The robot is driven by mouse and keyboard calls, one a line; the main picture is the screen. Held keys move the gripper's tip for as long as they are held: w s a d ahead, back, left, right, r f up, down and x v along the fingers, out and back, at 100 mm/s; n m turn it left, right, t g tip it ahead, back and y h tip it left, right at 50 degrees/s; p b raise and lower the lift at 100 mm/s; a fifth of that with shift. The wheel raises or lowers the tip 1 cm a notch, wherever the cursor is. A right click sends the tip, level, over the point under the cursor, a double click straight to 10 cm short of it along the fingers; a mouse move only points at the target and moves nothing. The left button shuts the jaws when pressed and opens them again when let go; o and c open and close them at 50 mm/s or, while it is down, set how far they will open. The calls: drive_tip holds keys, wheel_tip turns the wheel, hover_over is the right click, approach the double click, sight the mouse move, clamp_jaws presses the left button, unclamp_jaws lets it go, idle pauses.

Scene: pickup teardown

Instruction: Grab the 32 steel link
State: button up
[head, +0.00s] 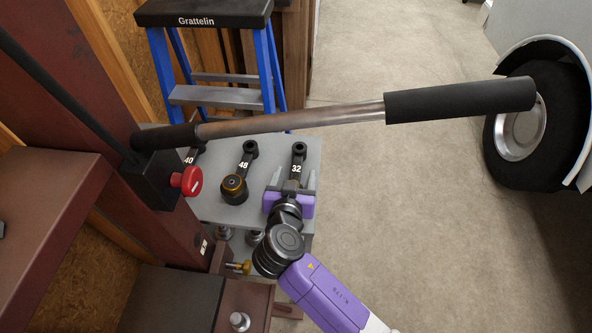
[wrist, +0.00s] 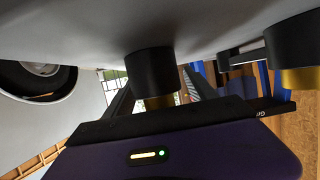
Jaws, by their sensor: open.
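The 32 link (head: 298,153), a dark bar with a round eye at its far end and a white "32", lies on the grey plate (head: 225,210) in the head view. My gripper (head: 292,178) is open over its near end, with one finger on each side. The gripper hides that near end in the head view. The wrist view is turned over and shows a black cylinder with a gold band (wrist: 150,72) just beyond the purple gripper body, apparently the link's near end. I cannot tell whether the fingers touch it.
The 48 link (head: 244,165) lies to the left, with the 40 link (head: 193,155) farther left. A long bar with a black grip (head: 460,99) crosses above the plate. A red knob (head: 186,181) is at the left. A blue step ladder (head: 213,95) stands behind.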

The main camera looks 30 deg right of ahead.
drive_tip(key=shift+w+d+f, duration=0.15)
drive_tip(key=shift+w, duration=0.05)
clamp_jaws()
idle(0.4)
